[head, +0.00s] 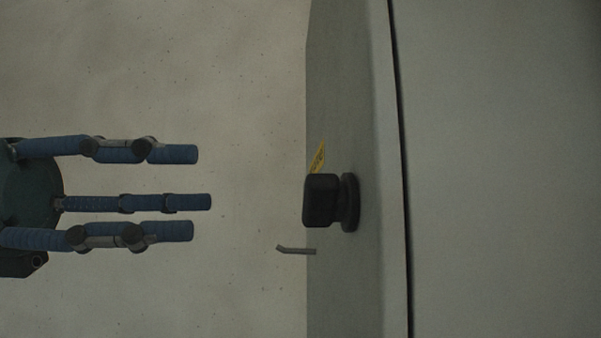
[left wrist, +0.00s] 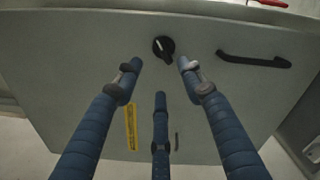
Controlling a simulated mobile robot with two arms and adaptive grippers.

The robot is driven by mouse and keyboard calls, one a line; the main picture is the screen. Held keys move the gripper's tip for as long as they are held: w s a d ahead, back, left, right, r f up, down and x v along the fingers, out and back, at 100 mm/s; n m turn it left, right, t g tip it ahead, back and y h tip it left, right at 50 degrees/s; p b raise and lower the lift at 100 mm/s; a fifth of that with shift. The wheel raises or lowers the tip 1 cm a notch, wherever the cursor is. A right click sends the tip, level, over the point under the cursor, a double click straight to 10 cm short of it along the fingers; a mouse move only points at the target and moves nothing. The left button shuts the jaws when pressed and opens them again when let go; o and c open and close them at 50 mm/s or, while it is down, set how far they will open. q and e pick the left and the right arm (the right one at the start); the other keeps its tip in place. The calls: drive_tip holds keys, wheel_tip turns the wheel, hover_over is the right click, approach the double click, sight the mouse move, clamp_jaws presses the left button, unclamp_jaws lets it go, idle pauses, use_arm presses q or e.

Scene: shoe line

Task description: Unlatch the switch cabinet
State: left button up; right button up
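The switch cabinet (head: 510,170) fills the right of the head view, with a dark seam running down it. A black rotary knob (head: 322,201) sticks out from its face. In the left wrist view the knob (left wrist: 163,47) is round with a pale mark, beyond the fingertips. My left gripper (head: 198,186) has three blue fingers, spread open and empty. They point at the knob with a clear gap between. In the left wrist view the gripper (left wrist: 161,72) frames the area just below the knob. My right gripper is not in view.
A yellow label (left wrist: 131,127) and a small grey rod (left wrist: 176,141) are on the cabinet face; the rod (head: 295,250) juts out in the head view. A black bar handle (left wrist: 253,61) is right of the knob. A red item (left wrist: 270,3) lies at the top edge.

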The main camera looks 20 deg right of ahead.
sight(354, 212)
use_arm(q)
drive_tip(key=p+x, duration=0.3)
drive_tip(key=x, duration=0.7)
drive_tip(key=shift+d+p, duration=0.3)
drive_tip(key=shift+d, duration=0.05)
drive_tip(key=shift+s+f, duration=0.1)
drive_tip(key=c, duration=1)
